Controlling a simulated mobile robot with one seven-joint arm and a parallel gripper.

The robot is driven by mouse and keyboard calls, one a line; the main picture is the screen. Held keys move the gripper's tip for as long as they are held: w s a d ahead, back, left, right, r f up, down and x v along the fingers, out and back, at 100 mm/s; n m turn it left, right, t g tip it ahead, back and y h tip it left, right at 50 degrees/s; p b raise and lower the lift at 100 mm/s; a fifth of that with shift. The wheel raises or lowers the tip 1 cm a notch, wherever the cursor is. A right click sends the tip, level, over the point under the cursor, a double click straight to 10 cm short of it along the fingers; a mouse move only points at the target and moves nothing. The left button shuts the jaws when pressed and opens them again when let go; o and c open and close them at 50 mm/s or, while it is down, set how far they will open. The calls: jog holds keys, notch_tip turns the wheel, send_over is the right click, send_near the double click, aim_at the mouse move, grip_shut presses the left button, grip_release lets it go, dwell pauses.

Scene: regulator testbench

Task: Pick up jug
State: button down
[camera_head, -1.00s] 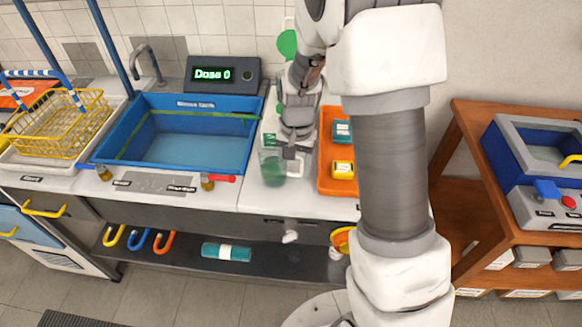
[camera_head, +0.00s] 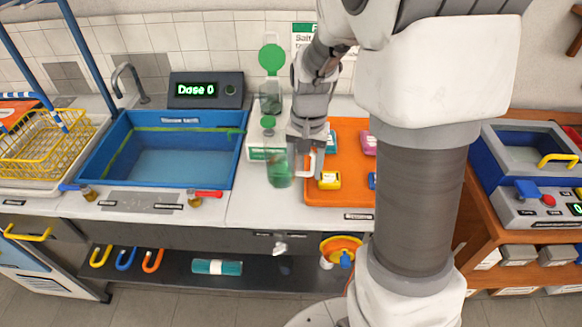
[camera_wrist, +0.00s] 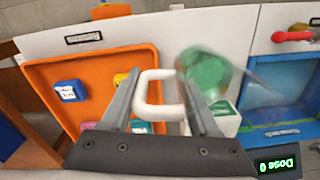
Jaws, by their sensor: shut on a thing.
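The jug (camera_head: 280,169) is a see-through green vessel with a white handle (camera_wrist: 150,98). It is on or just above the white counter, between the blue sink and the orange tray; I cannot tell if its base touches the counter. In the wrist view the jug (camera_wrist: 205,73) looks blurred, to the right of my fingers. My gripper (camera_head: 306,150) is at the jug's right side, shut on its handle. In the wrist view the handle lies between the two fingers of my gripper (camera_wrist: 160,80).
The orange tray (camera_head: 345,195) holds a yellow block (camera_head: 329,180) and other coloured blocks to the right. The blue sink (camera_head: 160,160) is to the left. Behind the jug stand a white-and-green box (camera_head: 262,154) and a clear container with a green disc (camera_head: 271,60) above it.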

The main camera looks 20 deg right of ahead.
jog(key=s+d+r, duration=0.3)
jog(key=d, duration=0.1)
jog(key=shift+s+d+r, duration=0.25)
jog(key=shift+s, duration=0.05)
dwell(0.5)
dwell(2.7)
